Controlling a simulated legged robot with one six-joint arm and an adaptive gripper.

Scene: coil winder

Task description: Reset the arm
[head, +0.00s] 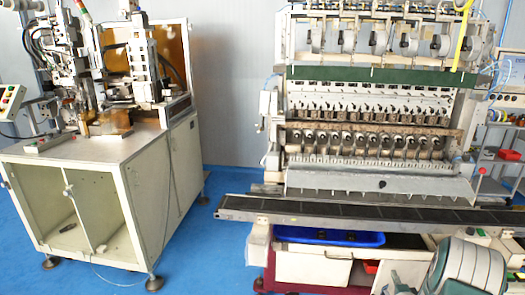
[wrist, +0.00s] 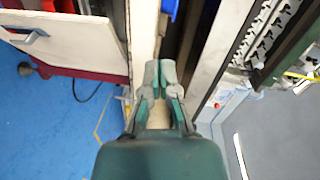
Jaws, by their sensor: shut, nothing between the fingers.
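My gripper (wrist: 160,75) shows in the wrist view, reaching up from the bottom centre. Its two grey fingers with green inner parts come together at the tips, with nothing held between them. Beyond the fingertips, the wrist view shows a narrow dark strip and pale machine panels. In the head view, part of my grey and green arm (head: 470,265) shows at the lower right, in front of the coil winder (head: 380,130). The fingertips cannot be made out in the head view.
A white machine cabinet (head: 90,190) stands at the left. A long dark conveyor (head: 350,212) runs along the winder's front, above a blue tray (head: 330,237) and a white drawer (head: 312,265). Blue floor (head: 215,250) lies clear between the machines. A shelf rack (head: 500,160) stands far right.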

